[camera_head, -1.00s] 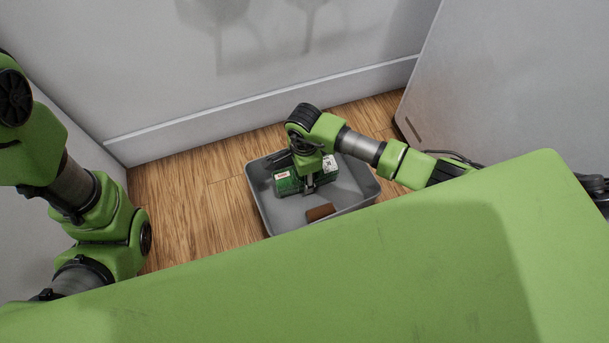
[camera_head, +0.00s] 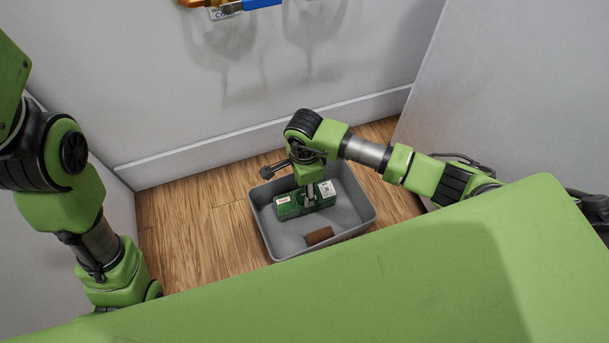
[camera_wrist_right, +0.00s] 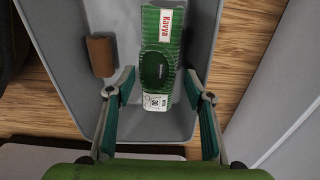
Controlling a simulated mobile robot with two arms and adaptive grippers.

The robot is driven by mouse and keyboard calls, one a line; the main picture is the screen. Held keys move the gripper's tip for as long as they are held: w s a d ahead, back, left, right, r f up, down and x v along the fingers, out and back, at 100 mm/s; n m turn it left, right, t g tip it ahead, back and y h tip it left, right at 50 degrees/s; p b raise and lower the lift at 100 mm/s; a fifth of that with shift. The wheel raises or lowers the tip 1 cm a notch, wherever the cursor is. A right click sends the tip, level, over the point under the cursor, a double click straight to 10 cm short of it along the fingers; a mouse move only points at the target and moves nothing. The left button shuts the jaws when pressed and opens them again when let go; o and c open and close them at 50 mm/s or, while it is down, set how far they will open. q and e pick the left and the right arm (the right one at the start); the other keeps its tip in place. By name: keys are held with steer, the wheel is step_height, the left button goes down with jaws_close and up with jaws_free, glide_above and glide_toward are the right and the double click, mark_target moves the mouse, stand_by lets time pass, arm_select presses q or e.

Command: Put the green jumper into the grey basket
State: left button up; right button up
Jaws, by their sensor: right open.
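The green jumper is a flat green pack (camera_head: 290,207) with a red-and-white label and a second white label. It lies inside the grey basket (camera_head: 268,238) on the floor. My right gripper (camera_head: 310,190) is over the jumper in the head view. In the wrist view its fingers (camera_wrist_right: 158,88) are spread wide, one to each side of the jumper's near end, with gaps between. My left arm shows at the left, its gripper out of sight.
A small brown block (camera_head: 319,236) lies in the basket near its front; it also shows in the wrist view (camera_wrist_right: 101,56). White walls stand behind and at both sides. Bare wooden floor (camera_head: 190,235) is free left of the basket. Blue and orange items hang at the top.

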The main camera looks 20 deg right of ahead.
steer(key=shift+r+p, duration=0.5)
steer(key=shift+r, duration=1.05)
